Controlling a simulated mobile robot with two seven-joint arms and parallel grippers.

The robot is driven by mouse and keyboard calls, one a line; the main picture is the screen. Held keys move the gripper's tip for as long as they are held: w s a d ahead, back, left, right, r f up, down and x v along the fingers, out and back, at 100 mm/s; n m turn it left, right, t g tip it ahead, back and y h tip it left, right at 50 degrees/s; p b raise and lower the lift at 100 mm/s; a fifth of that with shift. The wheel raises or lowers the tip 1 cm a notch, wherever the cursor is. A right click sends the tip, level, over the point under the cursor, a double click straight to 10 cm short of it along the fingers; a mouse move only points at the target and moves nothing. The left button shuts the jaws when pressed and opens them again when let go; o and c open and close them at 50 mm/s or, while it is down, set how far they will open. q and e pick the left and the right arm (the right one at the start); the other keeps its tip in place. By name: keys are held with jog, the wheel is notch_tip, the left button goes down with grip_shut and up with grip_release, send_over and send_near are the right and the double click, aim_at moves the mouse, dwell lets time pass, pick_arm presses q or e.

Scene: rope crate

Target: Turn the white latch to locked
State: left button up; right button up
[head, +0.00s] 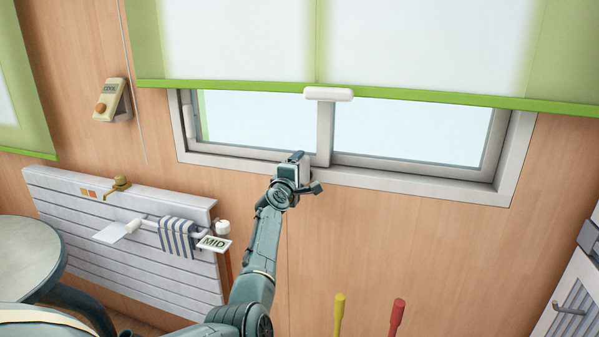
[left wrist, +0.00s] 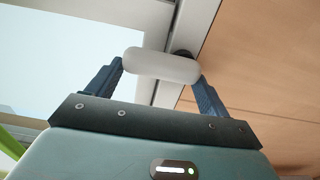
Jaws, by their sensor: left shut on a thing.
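The white latch (left wrist: 160,65) is a smooth rounded bar at the window frame in the left wrist view. It lies crosswise between the two dark fingers of my left gripper (left wrist: 157,72), one finger at each end. My left gripper is shut on it. In the head view, my left gripper (head: 298,160) is at the lower window frame, below the middle upright, and hides most of the latch. I cannot tell from these views whether the latch is at locked. My right gripper is not in view.
A green-edged blind (head: 400,98) with a white pull bar (head: 328,94) hangs over the window (head: 415,135). A radiator (head: 75,215) with a striped cloth (head: 178,238) is at lower left. Yellow (head: 339,312) and red handles (head: 396,318) stand below. A thermostat (head: 113,100) is on the wall.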

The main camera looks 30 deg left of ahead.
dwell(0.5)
pick_arm(q)
jog(key=o, duration=1.5)
jog(key=shift+o, duration=0.2)
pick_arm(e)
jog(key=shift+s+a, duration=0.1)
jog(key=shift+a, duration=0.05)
pick_arm(q)
jog(key=shift+s, duration=0.1)
jog(key=p+v, duration=0.1)
jog(key=v, duration=1.2)
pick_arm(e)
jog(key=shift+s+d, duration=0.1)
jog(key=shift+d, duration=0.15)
